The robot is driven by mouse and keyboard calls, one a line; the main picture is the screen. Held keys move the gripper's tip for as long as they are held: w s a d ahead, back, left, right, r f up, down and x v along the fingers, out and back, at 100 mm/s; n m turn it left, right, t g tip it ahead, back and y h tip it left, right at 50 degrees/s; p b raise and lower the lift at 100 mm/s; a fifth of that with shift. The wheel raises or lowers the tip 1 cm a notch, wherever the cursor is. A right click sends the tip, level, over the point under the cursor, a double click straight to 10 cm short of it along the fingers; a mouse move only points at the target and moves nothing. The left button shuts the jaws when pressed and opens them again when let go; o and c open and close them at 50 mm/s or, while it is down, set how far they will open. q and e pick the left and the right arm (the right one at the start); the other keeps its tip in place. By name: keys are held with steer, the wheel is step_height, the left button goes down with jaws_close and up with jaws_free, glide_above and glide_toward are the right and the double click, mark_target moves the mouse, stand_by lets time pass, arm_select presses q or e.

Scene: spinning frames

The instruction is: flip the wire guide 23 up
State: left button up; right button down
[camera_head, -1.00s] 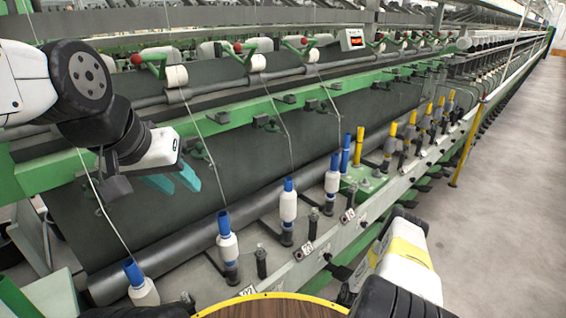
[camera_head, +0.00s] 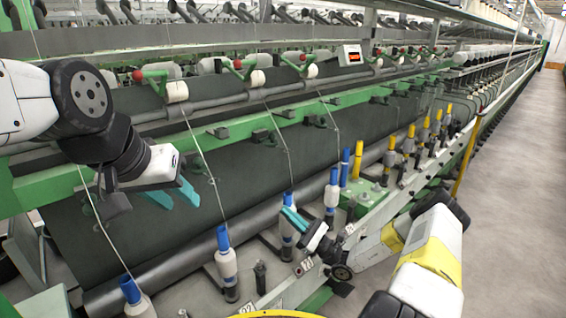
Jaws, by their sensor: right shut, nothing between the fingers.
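Dark wire guides sit along the green rail, among them one at the left (camera_head: 220,132), one in the middle (camera_head: 262,136) and one further right (camera_head: 315,120). The number plates (camera_head: 303,267) are too small to read surely, so I cannot tell which guide is 23. My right gripper (camera_head: 293,219) has its teal fingers shut with nothing between them. It is low, in front of a blue-topped bobbin (camera_head: 287,238) and partly covers it; I cannot tell whether they touch. My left gripper (camera_head: 176,197) hangs at the left before the dark belt, teal fingers apart and empty.
Blue-topped bobbins (camera_head: 226,264) and yellow-topped ones (camera_head: 409,140) line the machine's front, with threads rising from some. The dark roller (camera_head: 190,255) runs behind them. A grey aisle (camera_head: 505,200) is clear at the right.

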steer(key=w+d+r+m+t+h, duration=0.3)
steer(key=d+r+m+t+h, duration=0.15)
steer(key=m+t, duration=0.35)
steer(key=shift+n, duration=0.5)
steer(key=x, duration=0.8)
steer(key=shift+w+d, duration=0.3)
steer(key=shift+w, duration=0.05)
steer(key=shift+t, duration=0.3)
steer(key=shift+w+a+r, duration=0.1)
steer(key=shift+r, duration=2.2)
steer(key=shift+r, duration=0.1)
steer(key=w+a+r+g+h, duration=0.1)
steer(key=r+g+h, duration=0.2)
steer(key=r, duration=0.3)
steer(key=w+a+r+g+h, duration=0.1)
steer(key=w+r+g+h, duration=0.1)
steer(key=r+g+h, duration=0.2)
step_height(320, 180, up, 3)
steer(key=shift+w+a+r+g, duration=0.3)
steer(key=shift+a+g, duration=0.1)
steer(key=shift+g, duration=0.2)
